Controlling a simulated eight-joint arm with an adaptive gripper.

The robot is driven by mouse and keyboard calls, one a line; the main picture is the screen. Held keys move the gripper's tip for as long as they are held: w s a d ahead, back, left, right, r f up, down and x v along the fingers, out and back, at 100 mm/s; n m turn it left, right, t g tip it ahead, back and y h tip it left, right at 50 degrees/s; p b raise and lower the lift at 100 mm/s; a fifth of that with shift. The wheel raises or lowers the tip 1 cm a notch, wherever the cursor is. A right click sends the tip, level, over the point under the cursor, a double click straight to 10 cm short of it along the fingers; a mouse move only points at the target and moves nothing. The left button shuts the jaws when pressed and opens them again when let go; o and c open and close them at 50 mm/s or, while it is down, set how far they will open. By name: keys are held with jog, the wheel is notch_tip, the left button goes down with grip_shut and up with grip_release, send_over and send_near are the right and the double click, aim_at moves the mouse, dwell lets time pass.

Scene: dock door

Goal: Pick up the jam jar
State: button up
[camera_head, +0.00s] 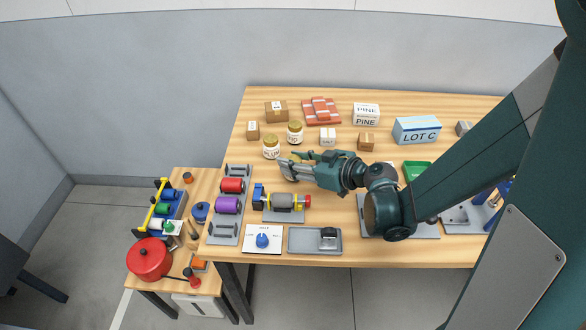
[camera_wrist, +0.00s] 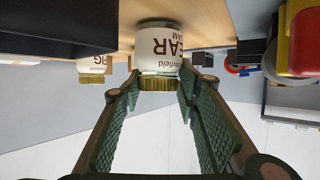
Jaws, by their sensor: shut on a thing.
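A white jam jar with a gold lid and a label reading "EAR" and "AM" (camera_wrist: 158,45) is between my fingertips in the wrist view, where it appears upside down. My gripper (camera_wrist: 160,80) is shut on it near the lid end. In the head view my gripper (camera_head: 286,165) reaches left over the table, and the fingers hide most of this jar. I cannot tell whether its base touches the table. Two similar jars stand nearby: one labelled PLUM (camera_head: 271,148) to the left, and one (camera_head: 295,133) behind. A jar labelled "IG" (camera_wrist: 92,68) shows in the wrist view.
Small cartons (camera_head: 276,112), red bricks (camera_head: 321,112), a PINE box (camera_head: 366,115) and a LOT C box (camera_head: 417,130) stand along the back. A motor-like unit (camera_head: 283,204) and rolls (camera_head: 228,205) sit in front.

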jog(key=shift+r, duration=0.1)
jog(key=shift+r+p, duration=1.7)
jog(key=shift+r, duration=3.2)
jog(key=shift+w+d+r, duration=0.15)
jog(key=shift+w+d, duration=0.35)
jog(key=w+d+r+m+t+h+p, duration=0.1)
jog(key=w+d, duration=0.6)
jog(key=d, duration=0.8)
jog(key=w+d+r+m+t+h+p, duration=0.1)
jog(key=w+d, duration=0.6)
jog(key=d, duration=0.8)
jog(key=w+d+r+m+t+h+p, duration=0.2)
jog(key=w+d+r, duration=0.4)
jog(key=d, duration=0.9)
jog(key=w+m+h+p, duration=0.1)
jog(key=m+p, duration=0.1)
jog(key=shift+h+p, duration=0.3)
